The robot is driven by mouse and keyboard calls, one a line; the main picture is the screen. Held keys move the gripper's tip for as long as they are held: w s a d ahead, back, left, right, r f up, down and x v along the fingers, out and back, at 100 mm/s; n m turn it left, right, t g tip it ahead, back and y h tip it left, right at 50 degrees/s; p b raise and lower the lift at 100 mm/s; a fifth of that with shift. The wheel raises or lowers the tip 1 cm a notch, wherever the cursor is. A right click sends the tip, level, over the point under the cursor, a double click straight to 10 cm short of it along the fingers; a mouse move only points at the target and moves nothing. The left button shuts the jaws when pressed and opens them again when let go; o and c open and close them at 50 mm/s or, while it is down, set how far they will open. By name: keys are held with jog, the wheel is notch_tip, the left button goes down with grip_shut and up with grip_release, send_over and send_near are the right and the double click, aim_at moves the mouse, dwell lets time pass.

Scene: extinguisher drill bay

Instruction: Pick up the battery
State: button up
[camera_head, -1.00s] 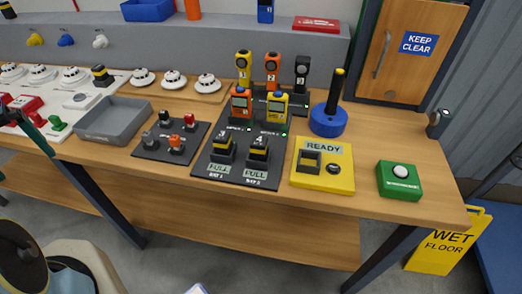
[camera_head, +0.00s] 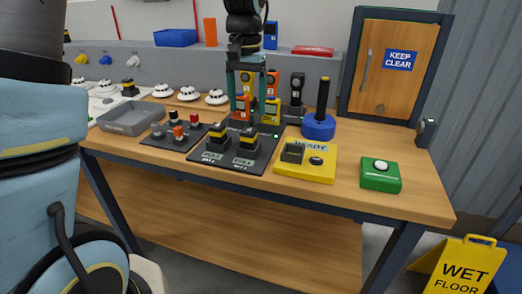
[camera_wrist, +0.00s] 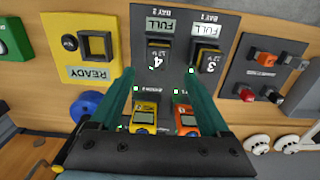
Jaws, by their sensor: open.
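Two black batteries with yellow bands sit in the dark charging dock (camera_head: 225,164). Battery 3 (camera_head: 219,138) is in the left bay and battery 4 (camera_head: 248,148) in the right bay. Both bay displays read FULL. In the wrist view, turned upside down, battery 4 (camera_wrist: 157,57) lies just beyond the gap between my fingertips, and battery 3 (camera_wrist: 205,62) is to its right. Another similar black and yellow battery (camera_head: 130,89) stands at the left of the bench. My gripper (camera_head: 246,108) is open and empty, pointing down above the back of the dock.
Orange (camera_wrist: 185,118) and yellow (camera_wrist: 145,117) handheld devices stand close behind the batteries, near my fingers. A yellow READY box (camera_head: 306,174), a blue-based post (camera_head: 319,124) and a grey tray (camera_head: 130,117) are nearby. A green button box (camera_head: 380,181) sits at right.

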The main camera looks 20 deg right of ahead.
aim_at(249, 129)
notch_tip(249, 129, down, 9)
jog(key=shift+s+d+f+p, duration=0.1)
jog(key=shift+s+p, duration=0.05)
jog(key=shift+p, duration=0.95)
grip_shut()
